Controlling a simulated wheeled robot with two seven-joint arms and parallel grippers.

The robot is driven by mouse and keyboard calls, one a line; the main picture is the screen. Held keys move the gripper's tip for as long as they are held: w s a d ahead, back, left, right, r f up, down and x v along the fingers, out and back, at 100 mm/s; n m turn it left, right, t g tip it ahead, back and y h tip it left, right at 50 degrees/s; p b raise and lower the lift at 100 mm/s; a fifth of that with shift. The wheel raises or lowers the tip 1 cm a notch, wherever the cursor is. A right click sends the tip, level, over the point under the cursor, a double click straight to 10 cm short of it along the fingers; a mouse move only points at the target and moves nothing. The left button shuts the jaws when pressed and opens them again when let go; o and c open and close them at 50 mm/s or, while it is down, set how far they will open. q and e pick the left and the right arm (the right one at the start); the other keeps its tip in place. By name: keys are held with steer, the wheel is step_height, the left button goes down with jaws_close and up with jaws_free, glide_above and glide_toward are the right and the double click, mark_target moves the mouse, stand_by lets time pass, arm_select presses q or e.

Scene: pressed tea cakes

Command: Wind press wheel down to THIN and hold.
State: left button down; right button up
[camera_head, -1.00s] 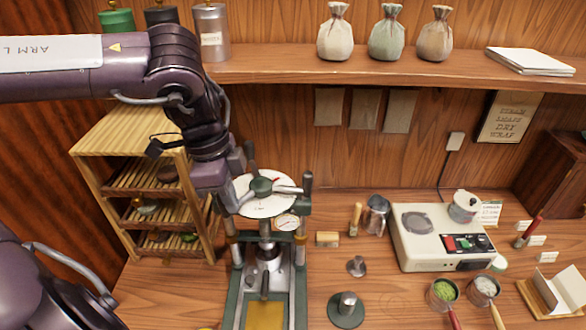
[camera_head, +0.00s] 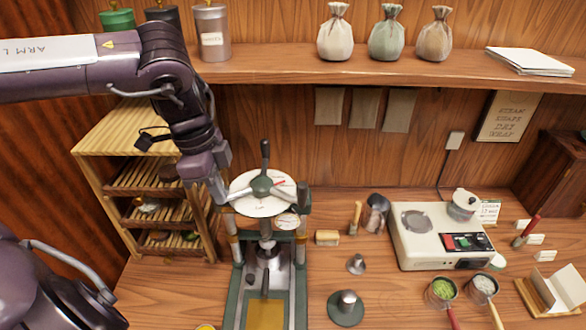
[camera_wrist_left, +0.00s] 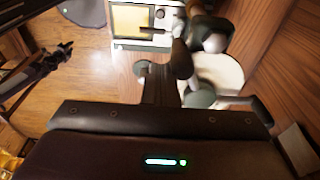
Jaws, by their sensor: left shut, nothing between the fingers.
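The press (camera_head: 240,290) stands on the counter with a three-armed wheel (camera_head: 262,186) on top, over a white dial with red marks. One wheel handle (camera_head: 265,152) points up at the back and another (camera_head: 303,194) stands at the right. A small gauge (camera_head: 287,222) sits below the dial. Its lettering is too small to read. My left gripper (camera_head: 221,196) is shut and empty at the dial's left edge, beside the wheel; contact with a handle is unclear. The dial (camera_wrist_left: 222,74) also shows in the left wrist view. My right gripper is out of view.
A slatted wooden rack (camera_head: 150,185) stands close at the left, behind my left arm. A shelf (camera_head: 280,66) with cloth bags runs above. Right of the press are a wooden block (camera_head: 327,238), metal weights and a cream-coloured scale-like device (camera_head: 415,250).

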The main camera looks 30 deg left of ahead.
arm_select(q)
steer(key=shift+w+a, duration=0.1)
steer(key=shift+a, duration=0.05)
steer(key=shift+w+a+p, duration=0.3)
steer(key=shift+w+a, duration=0.05)
steer(key=shift+a, duration=0.6)
steer(key=shift+w+a, duration=0.15)
steer(key=shift+a, duration=0.15)
step_height(320, 180, up, 8)
steer(key=s+d+p, duration=0.1)
steer(key=p, duration=0.5)
steer(key=shift+f, duration=0.25)
stand_by(0.4)
